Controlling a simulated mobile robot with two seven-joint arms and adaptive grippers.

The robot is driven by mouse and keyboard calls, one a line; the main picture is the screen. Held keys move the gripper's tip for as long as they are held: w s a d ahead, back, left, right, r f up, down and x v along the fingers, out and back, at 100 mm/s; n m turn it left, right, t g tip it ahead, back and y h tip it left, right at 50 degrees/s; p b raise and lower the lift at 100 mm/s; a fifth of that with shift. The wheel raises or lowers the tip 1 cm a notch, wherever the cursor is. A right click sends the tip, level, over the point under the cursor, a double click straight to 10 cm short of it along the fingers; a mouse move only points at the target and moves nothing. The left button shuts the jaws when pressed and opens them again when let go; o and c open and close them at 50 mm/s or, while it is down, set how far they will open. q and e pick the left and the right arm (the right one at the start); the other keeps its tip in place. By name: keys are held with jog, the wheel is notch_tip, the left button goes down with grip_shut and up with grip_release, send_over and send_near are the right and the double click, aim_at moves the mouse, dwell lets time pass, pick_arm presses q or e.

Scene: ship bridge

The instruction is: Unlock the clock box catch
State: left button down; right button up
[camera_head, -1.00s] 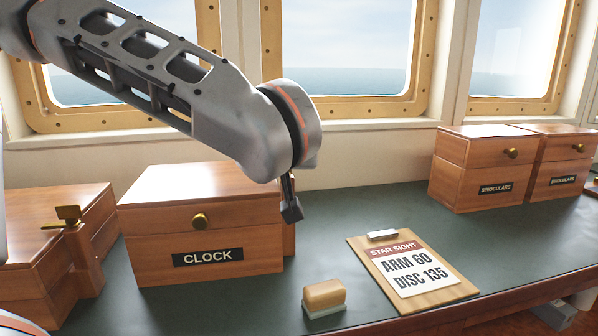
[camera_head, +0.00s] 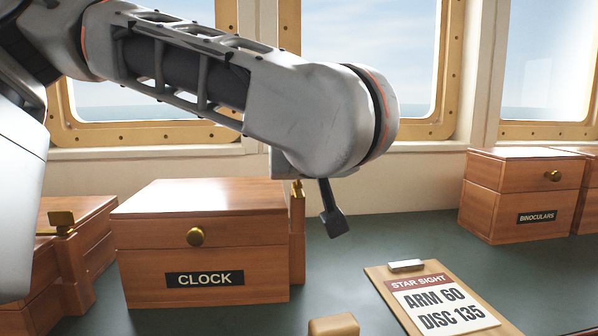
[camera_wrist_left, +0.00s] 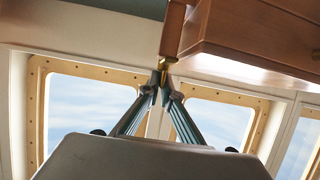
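The clock box (camera_head: 205,235) is a closed wooden box with a brass knob and a CLOCK label on its front. Its brass catch (camera_head: 297,188) sits on a wooden post at the right side, partly overlapped by my left wrist. In the left wrist view, which is upside down, the catch (camera_wrist_left: 168,64) meets the tips of my left gripper (camera_wrist_left: 164,92). The two fingers converge with the brass piece between them, and the fingers look closed on it. My right gripper is not in view.
A similar wooden box with a brass catch (camera_head: 62,221) stands close at left. A clipboard (camera_head: 440,300) and a wooden-topped block (camera_head: 333,325) lie in front at right. Binoculars boxes (camera_head: 515,200) stand farther right. Windows are behind. Green counter between them is clear.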

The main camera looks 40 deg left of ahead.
pick_arm(q)
jog(key=shift+a+r, duration=0.1)
jog(key=shift+r, duration=0.05)
jog(key=c, duration=2.3)
grip_release()
notch_tip(320, 180, up, 10)
jog(key=shift+f, duration=0.1)
